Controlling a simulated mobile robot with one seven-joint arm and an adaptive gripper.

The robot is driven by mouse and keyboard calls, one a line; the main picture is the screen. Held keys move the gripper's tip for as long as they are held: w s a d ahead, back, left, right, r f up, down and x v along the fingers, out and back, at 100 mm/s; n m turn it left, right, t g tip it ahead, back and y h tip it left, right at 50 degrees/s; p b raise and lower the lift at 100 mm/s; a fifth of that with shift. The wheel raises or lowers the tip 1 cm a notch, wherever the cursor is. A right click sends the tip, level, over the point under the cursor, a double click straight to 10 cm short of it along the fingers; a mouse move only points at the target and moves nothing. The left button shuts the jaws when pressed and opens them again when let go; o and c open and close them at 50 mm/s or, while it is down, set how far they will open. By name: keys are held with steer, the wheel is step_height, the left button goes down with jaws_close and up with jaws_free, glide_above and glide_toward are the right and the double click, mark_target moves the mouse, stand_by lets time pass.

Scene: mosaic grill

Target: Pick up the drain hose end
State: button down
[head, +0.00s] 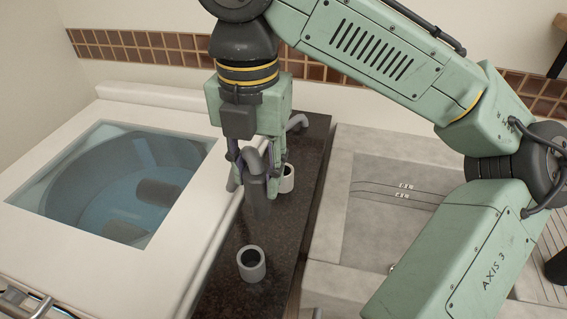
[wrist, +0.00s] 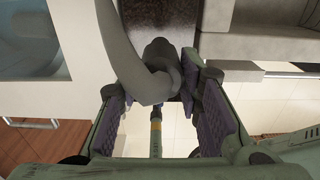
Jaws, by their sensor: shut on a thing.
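The drain hose end (head: 257,186) is a grey, hook-shaped pipe standing upright over the dark counter strip, its bend at the top. My gripper (head: 250,172) points down and is shut on the hose end near this bend. In the wrist view the grey hose (wrist: 122,50) comes down from the top and curls between the purple pads of my gripper (wrist: 158,92). The hose's lower part is dark in the head view, and I cannot tell whether it touches the counter.
Two grey round sockets, a near one (head: 251,265) and a far one (head: 287,180), stand on the dark counter strip (head: 225,290). Another grey bent pipe (head: 298,122) is behind my gripper. A white washer with a glass lid (head: 120,185) is at left, a stone sink (head: 385,215) at right.

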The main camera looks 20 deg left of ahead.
steer(key=s, duration=0.6)
stand_by(0.6)
steer(key=shift+f, duration=0.15)
